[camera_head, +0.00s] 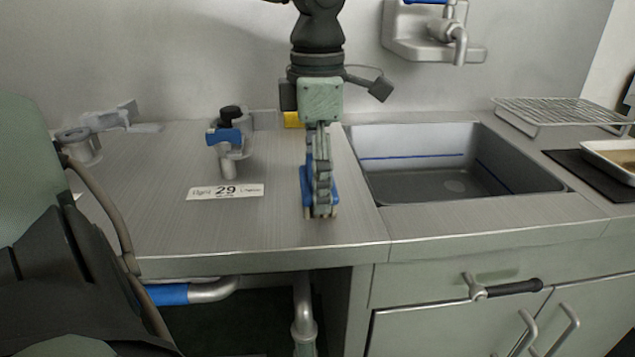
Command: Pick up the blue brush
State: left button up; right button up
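The blue brush (305,188) is on the steel worktop, near the left side of the sink. Blue shows on both sides of my gripper's fingers, and the middle of the brush is hidden behind them. My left gripper (321,213) points down from above, right over the brush. Its fingers are seen edge-on, so I cannot tell whether they are open or shut, or whether they grip the brush. My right gripper is not in view.
A grey fitting with a blue part and black knob (229,140) stands left on the worktop (265,225). A sink (455,185), tap (457,45), wire rack (550,112) and tray (615,152) are to the right.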

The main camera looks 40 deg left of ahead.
pick_arm(q)
jog(key=c, duration=0.4)
notch_tip(320, 180, up, 10)
jog(key=shift+r, duration=0.1)
jog(key=o, duration=0.6)
jog(key=c, duration=0.4)
jog(key=shift+f, duration=0.2)
jog(key=shift+c, duration=0.2)
